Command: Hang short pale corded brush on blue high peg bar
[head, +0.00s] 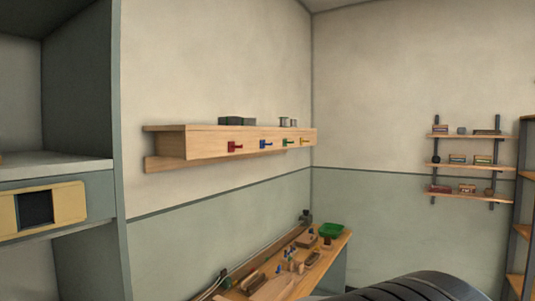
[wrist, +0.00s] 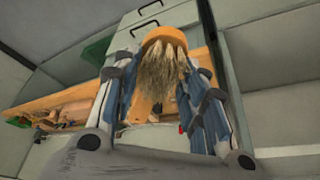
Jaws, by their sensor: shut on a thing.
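The high peg bar (head: 200,145) is a pale wooden bar on the left wall in the head view. Its blue peg (head: 265,144) stands between a red peg (head: 235,147) and a green peg (head: 288,142), and no brush hangs on it. In the wrist view my gripper (wrist: 160,62) is shut on a brush (wrist: 160,75) with pale bristles and an orange-brown wooden block. The bristles point toward the wrist camera. I cannot make out a cord. My gripper is outside the head view.
A yellow peg (head: 304,140) is at the bar's right end. Dark boxes (head: 237,121) and small cylinders (head: 284,121) stand on top of the bar. Wall shelves (head: 470,165) are at right.

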